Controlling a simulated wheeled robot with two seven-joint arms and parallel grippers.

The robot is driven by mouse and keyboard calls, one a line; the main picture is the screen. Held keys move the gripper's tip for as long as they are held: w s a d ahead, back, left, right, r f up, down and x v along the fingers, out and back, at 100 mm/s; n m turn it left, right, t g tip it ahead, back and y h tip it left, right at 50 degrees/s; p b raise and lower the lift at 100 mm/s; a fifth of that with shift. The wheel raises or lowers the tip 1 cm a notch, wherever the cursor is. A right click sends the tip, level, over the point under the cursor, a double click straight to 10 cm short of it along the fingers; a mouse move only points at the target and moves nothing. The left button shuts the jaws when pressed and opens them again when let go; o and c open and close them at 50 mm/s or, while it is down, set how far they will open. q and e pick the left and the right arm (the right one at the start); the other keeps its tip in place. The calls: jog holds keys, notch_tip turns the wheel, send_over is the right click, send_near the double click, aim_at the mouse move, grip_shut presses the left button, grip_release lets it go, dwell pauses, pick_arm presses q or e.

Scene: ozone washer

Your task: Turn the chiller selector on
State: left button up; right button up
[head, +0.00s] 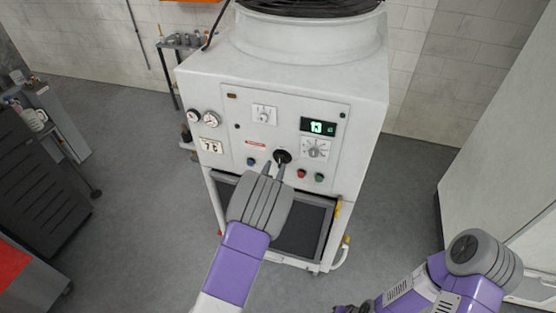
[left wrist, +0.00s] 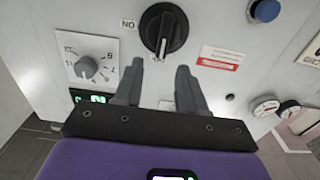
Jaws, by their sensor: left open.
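A black rotary selector (head: 282,156) sits low on the front panel of the white chiller cabinet (head: 215,95). In the left wrist view the selector (left wrist: 164,30) is seen upside down, with an ON label beside it. Its white mark points toward my gripper in that view, not at the label. My left gripper (head: 274,170) is just in front of the selector and partly overlaps it in the head view. In the left wrist view its two fingers (left wrist: 158,78) are apart with nothing between them, short of the knob. My right gripper does not show; only parts of that arm do.
Around the selector are a numbered dial (head: 316,149), a green display (head: 318,127), a blue button (head: 250,162), red (head: 301,173) and green (head: 319,177) buttons, and gauges (head: 211,119). A dark cabinet (head: 40,170) stands left. Open grey floor lies between.

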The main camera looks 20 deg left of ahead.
aim_at(279, 158)
pick_arm(q)
jog(key=shift+w, duration=1.9)
grip_shut()
